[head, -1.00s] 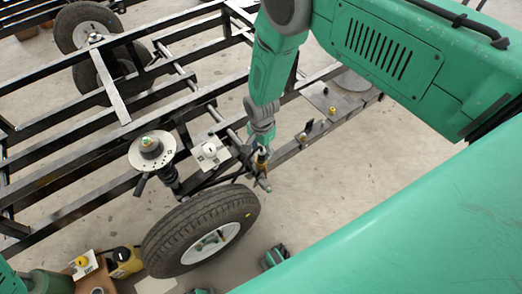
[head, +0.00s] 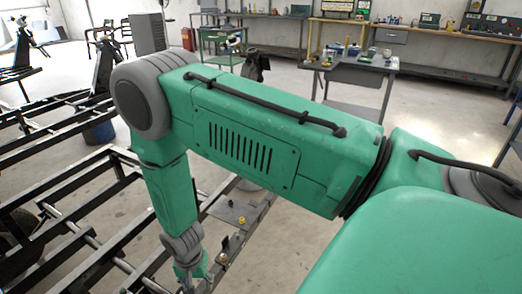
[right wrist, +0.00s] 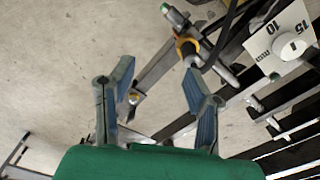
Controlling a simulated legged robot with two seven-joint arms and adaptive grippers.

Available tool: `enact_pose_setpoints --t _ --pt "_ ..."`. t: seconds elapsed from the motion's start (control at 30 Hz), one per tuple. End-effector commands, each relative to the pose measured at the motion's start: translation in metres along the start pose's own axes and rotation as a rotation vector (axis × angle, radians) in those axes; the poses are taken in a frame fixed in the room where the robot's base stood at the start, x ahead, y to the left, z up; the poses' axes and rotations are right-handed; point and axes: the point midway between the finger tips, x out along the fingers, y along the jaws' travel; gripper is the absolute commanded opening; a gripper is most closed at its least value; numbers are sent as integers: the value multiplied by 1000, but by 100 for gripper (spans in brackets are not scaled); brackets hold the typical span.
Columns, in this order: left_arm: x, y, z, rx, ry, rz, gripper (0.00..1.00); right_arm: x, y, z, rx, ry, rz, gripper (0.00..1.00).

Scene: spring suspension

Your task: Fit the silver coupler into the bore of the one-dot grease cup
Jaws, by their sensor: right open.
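My right gripper (right wrist: 157,68) is open in the right wrist view, with its two blue-grey fingers apart and nothing between them. A fitting with an orange-yellow collar and a dark end (right wrist: 188,46) is just beyond the right-hand fingertip, by a black hose. In the head view the right arm reaches down to the bottom edge, and the gripper's fingertips are cut off there. I cannot make out the silver coupler or the one-dot mark for certain. Left gripper is not in view.
A white plate (right wrist: 270,38) marked 15 and 10 carries a white round part (right wrist: 292,47). Black frame rails (head: 85,255) fill the lower left. A small yellow knob (head: 242,220) stands on a grey plate beside my forearm. Benches and a grey cart (head: 350,75) stand farther back.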

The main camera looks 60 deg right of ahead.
Motion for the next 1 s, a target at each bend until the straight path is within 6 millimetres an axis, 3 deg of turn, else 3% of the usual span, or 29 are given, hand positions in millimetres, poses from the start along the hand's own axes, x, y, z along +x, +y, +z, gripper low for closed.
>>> enact_pose_setpoints --t 0.03,0.2,0.3,0.4,0.53,1.0 --pt "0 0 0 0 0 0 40 6 34 15 -116 -2 13 44" --pt "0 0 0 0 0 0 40 0 127 63 -582 13 0 44" --pt "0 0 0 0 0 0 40 -14 165 86 -796 18 -12 44" --pt "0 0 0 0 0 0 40 -27 186 99 -936 25 -24 44" --pt "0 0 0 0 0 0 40 -34 196 106 -1009 30 -32 44" --pt "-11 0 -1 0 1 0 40 -44 195 105 -1010 31 -32 44"
